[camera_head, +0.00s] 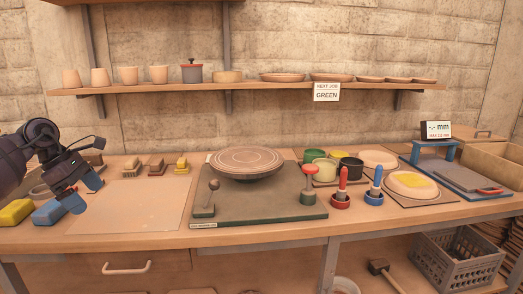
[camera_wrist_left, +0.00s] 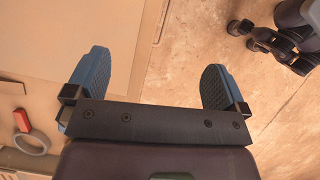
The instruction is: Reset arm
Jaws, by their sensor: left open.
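My left gripper (camera_head: 83,192) is at the left end of the workbench in the head view, above the bench top. Its two blue fingers are spread apart with nothing between them. The left wrist view shows the same open, empty fingers (camera_wrist_left: 154,80), with the bench edge and floor beneath. My right gripper is not in view.
A pale board (camera_head: 130,207) lies bare right of the gripper. Beyond it are a green mat (camera_head: 260,206) with a round wheel (camera_head: 246,161), colored pots (camera_head: 350,168) and red and blue stamps (camera_head: 341,190). A shelf (camera_head: 130,88) with cups and plates runs above. A sign (camera_head: 327,92) reads "GREEN".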

